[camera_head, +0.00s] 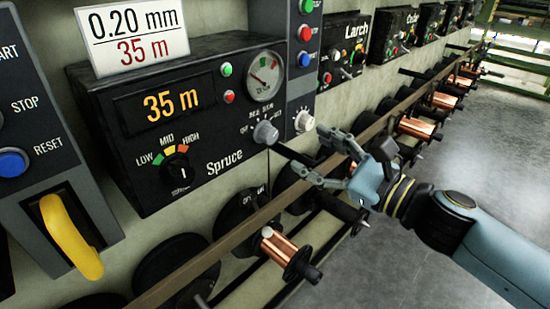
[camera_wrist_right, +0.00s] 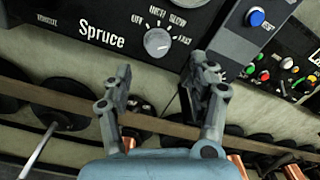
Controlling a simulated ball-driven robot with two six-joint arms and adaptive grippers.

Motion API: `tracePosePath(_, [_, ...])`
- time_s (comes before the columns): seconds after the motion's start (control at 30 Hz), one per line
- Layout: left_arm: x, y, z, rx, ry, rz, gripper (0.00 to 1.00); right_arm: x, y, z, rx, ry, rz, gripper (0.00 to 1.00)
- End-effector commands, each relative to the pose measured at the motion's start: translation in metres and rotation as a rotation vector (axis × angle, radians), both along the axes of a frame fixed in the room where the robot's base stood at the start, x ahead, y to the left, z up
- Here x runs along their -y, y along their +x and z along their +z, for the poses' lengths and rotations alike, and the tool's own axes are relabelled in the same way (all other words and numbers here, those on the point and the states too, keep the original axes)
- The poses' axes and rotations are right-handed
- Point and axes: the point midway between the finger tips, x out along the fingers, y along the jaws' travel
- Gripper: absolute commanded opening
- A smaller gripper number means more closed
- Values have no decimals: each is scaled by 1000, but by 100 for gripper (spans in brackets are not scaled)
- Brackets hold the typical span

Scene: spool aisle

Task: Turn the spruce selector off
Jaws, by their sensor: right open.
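The Spruce control box (camera_head: 130,165) is black, with a display reading 35 m. Its selector is a grey round knob (camera_head: 265,132) at the lower right of the face. In the right wrist view the selector (camera_wrist_right: 157,42) is ringed by labels including OFF, SLOW and FAST; I cannot tell its setting surely. My right gripper (camera_head: 298,140) is open and empty, just below and to the right of the selector. In its wrist view the fingers (camera_wrist_right: 160,65) stand apart on either side below the knob, with no clear contact. My left gripper is not in view.
A LOW-MID-HIGH dial (camera_head: 177,165) and a pressure gauge (camera_head: 264,76) share the box. A white knob (camera_head: 304,121) sits close on the right. A yellow lever (camera_head: 70,235) stands at left. A rail (camera_head: 215,250) with copper spools (camera_head: 280,247) runs below. The floor at right is clear.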

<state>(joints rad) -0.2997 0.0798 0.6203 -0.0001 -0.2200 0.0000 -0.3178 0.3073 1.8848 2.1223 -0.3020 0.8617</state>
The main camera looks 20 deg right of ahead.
Motion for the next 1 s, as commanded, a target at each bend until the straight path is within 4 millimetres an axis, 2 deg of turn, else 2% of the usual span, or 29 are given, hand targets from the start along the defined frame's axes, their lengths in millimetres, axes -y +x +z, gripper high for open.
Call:
tracePosePath(0.03, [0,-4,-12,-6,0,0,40,0,-1,-9,4,-11,7,59])
tracePosePath(0.07, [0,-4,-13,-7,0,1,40,1,-1,-12,1,-16,9,59])
tracePosePath(0.23, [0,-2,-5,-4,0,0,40,-3,11,-9,4,-20,6,59])
tracePosePath(0.47, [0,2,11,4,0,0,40,-21,53,-7,4,-20,6,59])
tracePosePath(0.7, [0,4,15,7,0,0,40,-35,88,-11,1,-21,6,59])
tracePosePath(1.0, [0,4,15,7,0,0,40,-40,99,-13,-1,-25,7,59])
